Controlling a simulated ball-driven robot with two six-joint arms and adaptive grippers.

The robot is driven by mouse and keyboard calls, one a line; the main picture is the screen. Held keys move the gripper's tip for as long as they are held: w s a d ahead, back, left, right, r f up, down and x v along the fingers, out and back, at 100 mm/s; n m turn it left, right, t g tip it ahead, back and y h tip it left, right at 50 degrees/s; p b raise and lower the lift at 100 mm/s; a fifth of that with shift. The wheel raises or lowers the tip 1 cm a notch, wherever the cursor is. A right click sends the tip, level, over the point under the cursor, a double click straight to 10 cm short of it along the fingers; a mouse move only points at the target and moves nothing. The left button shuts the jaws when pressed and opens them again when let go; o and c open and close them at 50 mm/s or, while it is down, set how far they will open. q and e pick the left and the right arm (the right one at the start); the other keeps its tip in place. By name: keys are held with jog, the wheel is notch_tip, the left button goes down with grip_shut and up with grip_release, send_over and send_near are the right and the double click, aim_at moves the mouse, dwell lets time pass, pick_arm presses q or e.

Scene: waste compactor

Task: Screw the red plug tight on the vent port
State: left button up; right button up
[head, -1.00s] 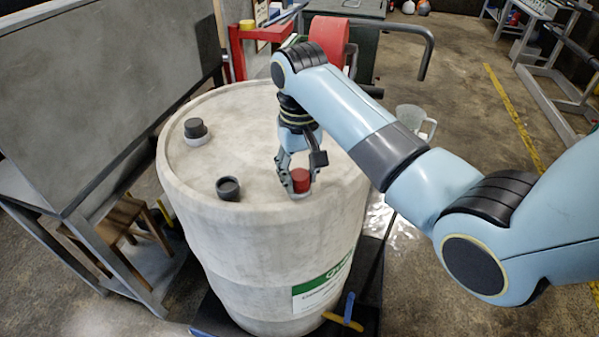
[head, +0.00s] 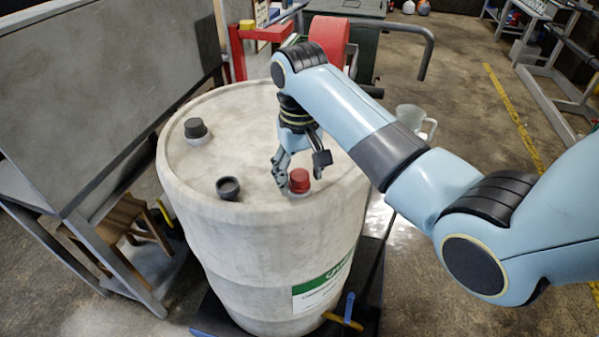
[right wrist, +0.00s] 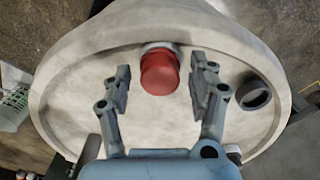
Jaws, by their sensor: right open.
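The red plug (head: 299,180) sits on the vent port (head: 299,193), a pale collar near the front rim of the drum top. My right gripper (head: 300,170) is open around or just above the plug, with its fingers apart. In the right wrist view the red plug (right wrist: 160,73) stands between and a little beyond the open fingertips (right wrist: 163,80), touching neither finger visibly. The pale collar (right wrist: 160,46) shows behind the plug. How deep the plug is seated cannot be told. My left gripper is not in view.
The large pale drum (head: 240,255) bears a dark open cup-like fitting (head: 228,188) left of the plug and a dark capped fitting (head: 195,128) farther back. A grey panel (head: 100,90) stands at left. A clear jug (head: 415,120) is behind my arm.

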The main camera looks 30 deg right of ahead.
jog(key=n, duration=0.9)
jog(key=shift+n, duration=0.4)
jog(key=n, duration=1)
jog(key=shift+c, duration=0.4)
grip_shut()
jog(key=m, duration=0.5)
